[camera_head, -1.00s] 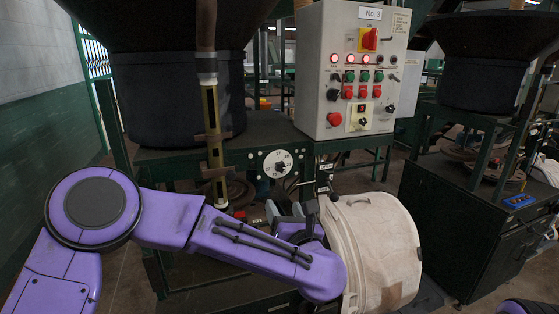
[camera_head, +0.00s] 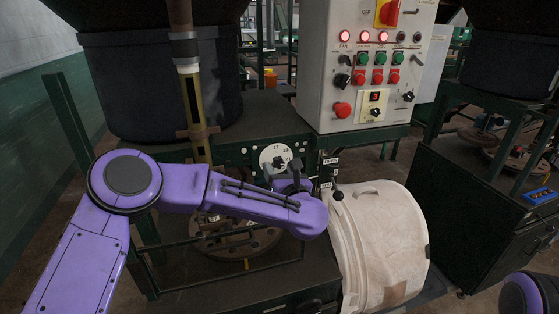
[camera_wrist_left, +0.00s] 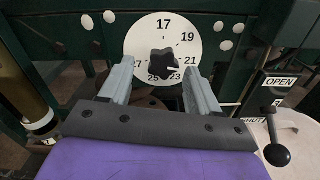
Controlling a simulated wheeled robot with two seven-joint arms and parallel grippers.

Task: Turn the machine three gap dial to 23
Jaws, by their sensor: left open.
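The gap dial is a white round plate (camera_wrist_left: 147,40) with black numbers and a dark lobed knob (camera_wrist_left: 165,62) at its middle. In the wrist view, 17 is at the top, 19 and 21 run down the right, and 23 and 25 are at the bottom. A pale mark on the knob points right, between 21 and 23. My left gripper (camera_wrist_left: 160,88) is open, its two grey fingers pointing at the knob from below, one on each side. In the head view, the dial (camera_head: 266,155) is partly hidden by my left gripper (camera_head: 284,172). My right gripper is not in view.
A control box (camera_head: 345,50) with lit red lamps and buttons stands above right of the dial. A lever with a black ball (camera_wrist_left: 277,155) by the OPEN label is close right of my gripper. A pale drum (camera_head: 385,235) stands at lower right.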

